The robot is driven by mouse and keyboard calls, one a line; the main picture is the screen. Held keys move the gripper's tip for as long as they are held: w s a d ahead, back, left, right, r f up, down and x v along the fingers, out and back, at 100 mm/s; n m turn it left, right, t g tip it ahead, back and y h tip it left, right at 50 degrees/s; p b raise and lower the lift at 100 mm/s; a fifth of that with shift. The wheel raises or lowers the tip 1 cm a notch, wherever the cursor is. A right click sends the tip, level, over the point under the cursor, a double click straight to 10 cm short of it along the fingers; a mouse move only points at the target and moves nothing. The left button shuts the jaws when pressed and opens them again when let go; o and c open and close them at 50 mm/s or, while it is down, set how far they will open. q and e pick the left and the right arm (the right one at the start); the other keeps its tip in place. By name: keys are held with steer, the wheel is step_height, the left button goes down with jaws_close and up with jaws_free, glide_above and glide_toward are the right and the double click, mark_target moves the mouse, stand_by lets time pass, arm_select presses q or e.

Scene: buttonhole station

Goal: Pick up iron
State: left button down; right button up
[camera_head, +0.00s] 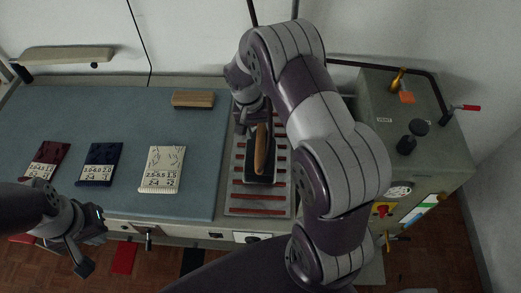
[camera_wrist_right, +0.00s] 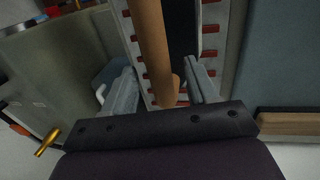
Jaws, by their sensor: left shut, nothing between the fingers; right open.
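The iron (camera_head: 262,165) has a dark body and a brown wooden handle, and stands on the red-striped rest right of the blue-grey table top. My right gripper (camera_head: 254,118) is over the far end of the handle, and its fingers are partly hidden by its wrist. In the right wrist view the handle (camera_wrist_right: 152,50) runs between the two open fingers of my right gripper (camera_wrist_right: 165,85); I cannot tell if either touches it. My left gripper (camera_head: 80,258) is shut and empty at the table's near left edge.
The rest (camera_head: 257,212) has bare slats in front of the iron. Three fabric pieces, dark red (camera_head: 48,158), navy (camera_head: 100,163) and cream (camera_head: 162,168), lie to the left. A wooden block (camera_head: 193,99) lies behind. A grey machine (camera_head: 440,150) with levers stands at right.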

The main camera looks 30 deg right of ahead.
steer(key=f, duration=0.2)
steer(key=s+f+p, duration=0.1)
steer(key=shift+d+f, duration=0.15)
steer(key=shift+f, duration=0.4)
steer(key=shift+w+d, duration=0.1)
jaws_close()
arm_select(q)
steer(key=shift+s+a+r, duration=0.1)
steer(key=shift+r, duration=0.75)
arm_select(e)
steer(key=shift+w+r, duration=0.1)
steer(key=shift+w, duration=0.05)
